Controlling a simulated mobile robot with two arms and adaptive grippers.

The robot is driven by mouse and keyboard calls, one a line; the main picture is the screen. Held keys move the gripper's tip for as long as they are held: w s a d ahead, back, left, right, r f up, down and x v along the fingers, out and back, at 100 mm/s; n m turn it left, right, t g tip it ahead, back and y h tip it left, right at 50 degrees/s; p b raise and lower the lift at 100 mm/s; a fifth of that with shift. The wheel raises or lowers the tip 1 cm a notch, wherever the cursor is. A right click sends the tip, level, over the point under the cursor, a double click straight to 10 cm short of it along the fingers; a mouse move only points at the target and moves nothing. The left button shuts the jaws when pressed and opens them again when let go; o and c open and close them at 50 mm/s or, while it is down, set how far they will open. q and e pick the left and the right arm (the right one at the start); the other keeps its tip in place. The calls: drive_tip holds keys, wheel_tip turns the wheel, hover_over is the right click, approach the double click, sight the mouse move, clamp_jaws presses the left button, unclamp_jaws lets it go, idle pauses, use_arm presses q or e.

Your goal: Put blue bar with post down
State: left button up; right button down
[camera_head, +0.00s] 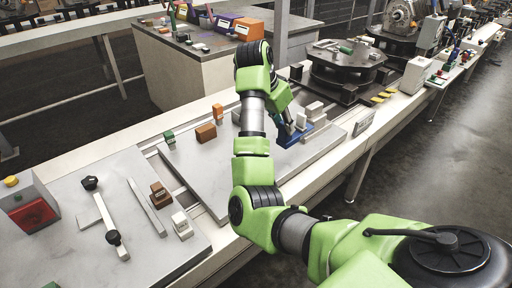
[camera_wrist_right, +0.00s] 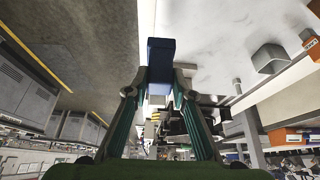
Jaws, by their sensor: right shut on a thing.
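The blue bar with post (camera_head: 293,136) is at the right side of the middle grey plate in the head view, low over or on the plate; I cannot tell if it touches. My right gripper (camera_head: 285,118) points down onto it, partly hidden by my own green arm. In the wrist view the blue bar (camera_wrist_right: 160,58) shows between the fingertips of my right gripper (camera_wrist_right: 162,82), which is shut on it. My left gripper is not in view.
White blocks (camera_head: 314,111) stand close behind the blue bar. Orange-brown blocks (camera_head: 206,132) and a green-topped block (camera_head: 169,139) stand further left. A dark round fixture (camera_head: 345,65) is beyond. The front part of the middle plate (camera_head: 215,185) is clear.

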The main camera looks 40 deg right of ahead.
drive_tip(key=shift+w+d+r, duration=0.1)
drive_tip(key=shift+w+d, duration=0.05)
drive_tip(key=shift+w+a, duration=0.15)
drive_tip(key=shift+a, duration=0.05)
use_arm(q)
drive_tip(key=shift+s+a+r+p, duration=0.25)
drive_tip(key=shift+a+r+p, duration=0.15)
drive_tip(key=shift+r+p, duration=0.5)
use_arm(e)
drive_tip(key=shift+w+a+f, duration=0.85)
drive_tip(key=shift+a+f, duration=1.2)
drive_tip(key=shift+f, duration=0.1)
drive_tip(key=shift+w+a+f, duration=0.8)
drive_tip(key=shift+a+f, duration=1.25)
drive_tip(key=shift+f, duration=0.05)
drive_tip(key=shift+w+a+f, duration=0.85)
drive_tip(key=shift+a+f, duration=1.2)
drive_tip(key=shift+f, duration=0.1)
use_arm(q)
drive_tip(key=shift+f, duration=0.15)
use_arm(e)
drive_tip(key=shift+f, duration=0.1)
drive_tip(key=c, duration=1.7)
unclamp_jaws()
drive_tip(key=shift+s, duration=0.1)
